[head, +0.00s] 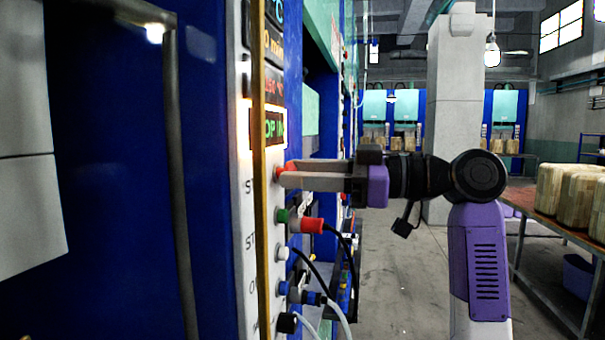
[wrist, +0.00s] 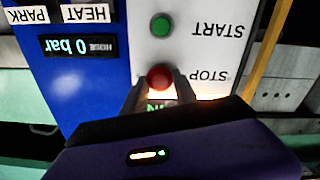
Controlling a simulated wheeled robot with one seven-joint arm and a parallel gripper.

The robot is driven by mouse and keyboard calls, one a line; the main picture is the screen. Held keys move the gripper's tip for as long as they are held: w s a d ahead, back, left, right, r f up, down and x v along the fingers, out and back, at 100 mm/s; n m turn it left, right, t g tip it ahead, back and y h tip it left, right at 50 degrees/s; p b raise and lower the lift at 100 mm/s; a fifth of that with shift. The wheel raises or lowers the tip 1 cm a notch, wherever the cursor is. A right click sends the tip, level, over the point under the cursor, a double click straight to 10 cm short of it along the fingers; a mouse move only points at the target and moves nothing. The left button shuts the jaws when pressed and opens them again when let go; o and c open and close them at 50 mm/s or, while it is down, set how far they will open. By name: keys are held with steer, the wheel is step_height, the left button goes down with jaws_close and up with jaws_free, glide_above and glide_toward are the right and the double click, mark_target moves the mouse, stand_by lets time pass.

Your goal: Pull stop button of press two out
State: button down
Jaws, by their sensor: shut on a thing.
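The red stop button (head: 280,173) sits on the white side panel (head: 252,225) of the blue press in the head view. In the wrist view the red button (wrist: 159,77) lies beside the upside-down word STOP, with the green start button (wrist: 162,25) above it. My gripper (head: 287,174) reaches in from the right with its fingers at the red button. In the wrist view the fingertips of my gripper (wrist: 160,82) are on both sides of the button, shut on it. Whether the button is in or out cannot be told.
Below the red button are a green button (head: 282,215), a red plug (head: 312,225) with a black cable, a white button (head: 283,253) and blue and black plugs. A table (head: 520,204) with beige bundles stands at the right. The grey floor between is clear.

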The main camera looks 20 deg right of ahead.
steer(key=shift+b+v, duration=0.5)
steer(key=shift+v, duration=0.3)
steer(key=c, duration=0.9)
jaws_free()
steer(key=shift+c, duration=0.2)
steer(key=shift+s+d, duration=0.1)
steer(key=shift+d, duration=0.05)
steer(key=b+v, duration=0.2)
steer(key=v, duration=0.5)
steer(key=shift+s+d, duration=0.2)
